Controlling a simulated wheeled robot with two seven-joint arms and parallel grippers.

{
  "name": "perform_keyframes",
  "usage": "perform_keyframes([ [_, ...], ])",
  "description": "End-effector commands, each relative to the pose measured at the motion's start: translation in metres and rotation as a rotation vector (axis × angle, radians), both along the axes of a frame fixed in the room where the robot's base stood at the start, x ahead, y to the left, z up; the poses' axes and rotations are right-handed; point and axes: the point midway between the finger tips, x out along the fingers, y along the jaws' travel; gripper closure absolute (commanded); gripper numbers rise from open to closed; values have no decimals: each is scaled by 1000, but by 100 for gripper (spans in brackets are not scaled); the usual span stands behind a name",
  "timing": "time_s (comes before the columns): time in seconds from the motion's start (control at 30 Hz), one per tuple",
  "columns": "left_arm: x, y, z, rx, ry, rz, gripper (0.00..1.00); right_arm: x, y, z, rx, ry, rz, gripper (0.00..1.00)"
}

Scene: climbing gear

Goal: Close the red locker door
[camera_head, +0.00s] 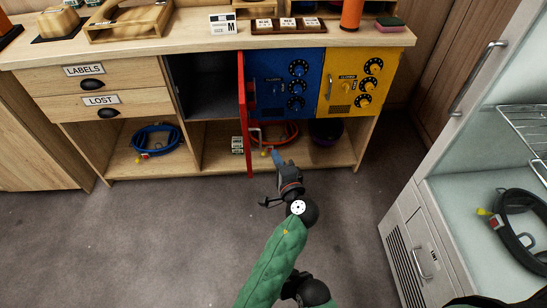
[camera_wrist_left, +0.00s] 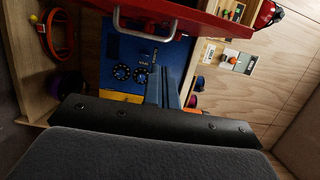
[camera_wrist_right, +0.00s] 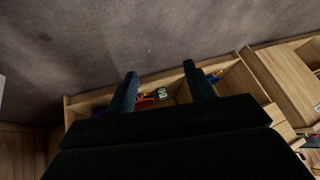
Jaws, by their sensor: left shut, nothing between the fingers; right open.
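The red locker door (camera_head: 243,115) stands open, seen nearly edge-on and pointing out from the cabinet. Its dark compartment (camera_head: 205,85) is open to the left of it. In the left wrist view the red door (camera_wrist_left: 200,18) crosses the top, with its grey handle (camera_wrist_left: 146,27) showing. My left gripper (camera_head: 270,153) is shut and empty, low on the right side of the door, near its handle side; I cannot tell whether it touches the door. Its closed fingers (camera_wrist_left: 171,88) point toward the blue locker front. My right gripper (camera_wrist_right: 160,82) is open and empty, above the floor.
A blue locker (camera_head: 275,85) and a yellow locker (camera_head: 360,82) with dials sit right of the door. A pale cabinet (camera_head: 410,240) stands at the right. The floor (camera_head: 150,230) in front is clear.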

Motion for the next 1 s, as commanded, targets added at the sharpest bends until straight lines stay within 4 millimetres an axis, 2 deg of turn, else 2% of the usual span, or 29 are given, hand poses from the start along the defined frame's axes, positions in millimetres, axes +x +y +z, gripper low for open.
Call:
perform_keyframes([
  [0.1, 22, 6, 3, 1, -2, 0, 100, 0, 0, 18, -2, 10, 4, 47],
  [0.43, 76, 23, 2, 0, 0, 0, 100, -2, -3, 59, -9, 46, 19, 47],
  [0.7, 72, 53, 0, -1, 2, -1, 100, -5, -5, 94, -16, 76, 31, 47],
  [1.0, 71, 61, 0, -2, 2, -1, 100, -6, -6, 104, -18, 85, 35, 47],
])
